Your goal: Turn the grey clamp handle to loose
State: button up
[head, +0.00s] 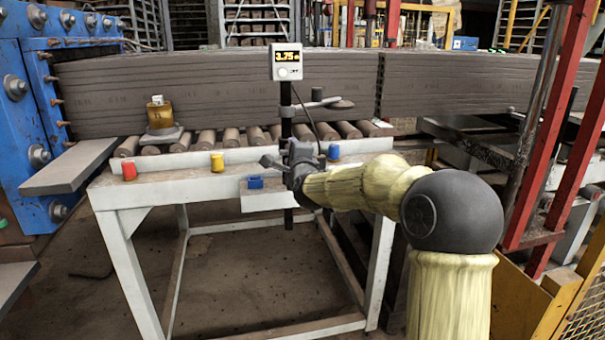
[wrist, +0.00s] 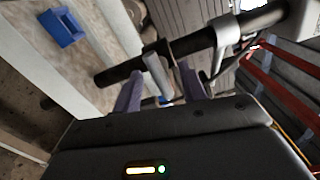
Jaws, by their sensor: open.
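A black upright post (head: 286,120) carries a small display box (head: 286,62) that reads 3.75. In the wrist view the post (wrist: 262,19) crosses as a slanted dark bar. The grey clamp handle (wrist: 157,72) is a short light grey cylinder next to the post. My gripper (wrist: 160,88) is open, with one purplish finger on each side of the handle. Whether either finger touches it I cannot tell. In the head view my gripper (head: 287,162) is at the post, and its fingers and the handle are hard to make out.
A white bench (head: 118,195) with rollers bears long grey clay slabs (head: 220,90). Red, yellow and blue blocks sit along the edge. Red machine posts (head: 548,130) stand on the right.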

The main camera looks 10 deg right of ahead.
jog(key=s, duration=1.6)
jog(key=shift+p, duration=0.3)
jog(key=s+f+n+g, duration=0.4)
jog(key=f+n, duration=0.1)
jog(key=f, duration=0.4)
jog(key=s+f+n+g, duration=0.4)
jog(key=f+n, duration=0.2)
jog(key=f, duration=0.3)
jog(key=s+f+n+g, duration=0.7)
jog(key=s+f+n, duration=0.2)
jog(key=s, duration=0.5)
notch_tip(320, 180, up, 26)
jog(key=p, duration=2.6)
jog(key=shift+s+p, duration=0.2)
jog(key=shift+p, duration=0.15)
